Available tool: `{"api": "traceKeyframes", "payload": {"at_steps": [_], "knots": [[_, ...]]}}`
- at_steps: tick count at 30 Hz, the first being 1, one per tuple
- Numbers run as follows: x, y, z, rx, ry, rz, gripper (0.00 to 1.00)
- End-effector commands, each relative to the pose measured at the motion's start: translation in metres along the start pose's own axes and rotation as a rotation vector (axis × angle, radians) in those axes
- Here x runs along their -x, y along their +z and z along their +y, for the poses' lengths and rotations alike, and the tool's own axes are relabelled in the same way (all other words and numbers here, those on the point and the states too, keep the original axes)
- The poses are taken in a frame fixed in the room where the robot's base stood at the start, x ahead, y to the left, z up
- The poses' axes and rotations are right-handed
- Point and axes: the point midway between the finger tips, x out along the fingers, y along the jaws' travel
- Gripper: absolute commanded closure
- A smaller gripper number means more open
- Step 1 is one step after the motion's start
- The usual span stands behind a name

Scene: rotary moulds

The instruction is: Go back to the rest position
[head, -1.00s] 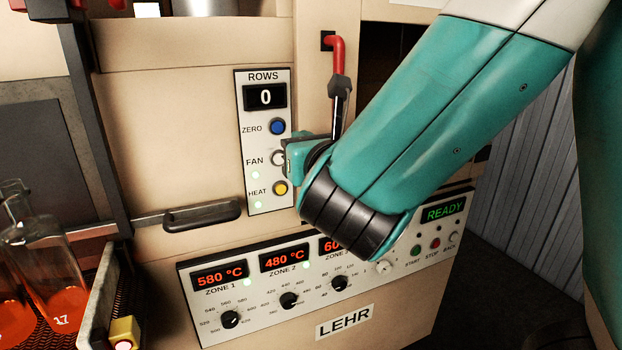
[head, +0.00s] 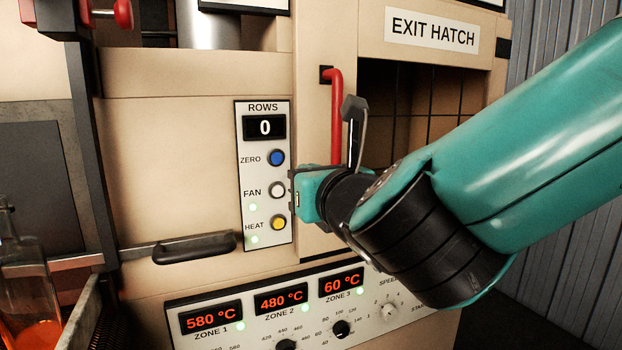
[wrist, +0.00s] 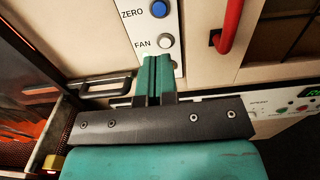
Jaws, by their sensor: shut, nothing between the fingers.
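My gripper (wrist: 153,75) shows in the wrist view with its two teal fingers shut together and nothing between them. In that view its tips lie just below the white FAN button (wrist: 165,41) in the picture. In the head view my gripper (head: 298,197) is beside the right edge of the ROWS panel (head: 264,228), close to the FAN button (head: 277,190) and the yellow HEAT button (head: 278,222). I cannot tell whether it touches the panel. The ROWS display (head: 264,127) reads 0. Green lamps by FAN and HEAT are lit.
A red handle (head: 336,115) and a dark lever (head: 353,125) stand close to my wrist. The exit hatch opening (head: 395,110) is behind my arm. The lehr's zone panel (head: 260,322) is below. A dark drawer-like handle (head: 195,248) and a glass flask (head: 27,290) are at left.

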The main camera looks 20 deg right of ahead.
Motion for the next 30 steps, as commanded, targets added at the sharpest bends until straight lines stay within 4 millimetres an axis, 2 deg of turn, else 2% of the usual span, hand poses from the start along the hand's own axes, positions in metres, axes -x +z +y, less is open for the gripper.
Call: {"api": "traceKeyframes", "payload": {"at_steps": [11, 14, 17, 22, 26, 30], "knots": [[0.0, 0.0, 0.0, -0.006, -0.001, 0.003, 1.0], [-0.001, -0.004, -0.004, -0.092, -0.015, 0.044, 1.0], [0.0, -0.017, -0.011, -0.329, -0.061, 0.159, 1.0], [0.019, -0.054, -0.013, -0.969, -0.265, 0.463, 1.0], [0.05, -0.074, -0.001, -1.429, -0.523, 0.683, 1.0], [0.094, -0.078, 0.018, -1.816, -0.9, 0.877, 1.0]]}}
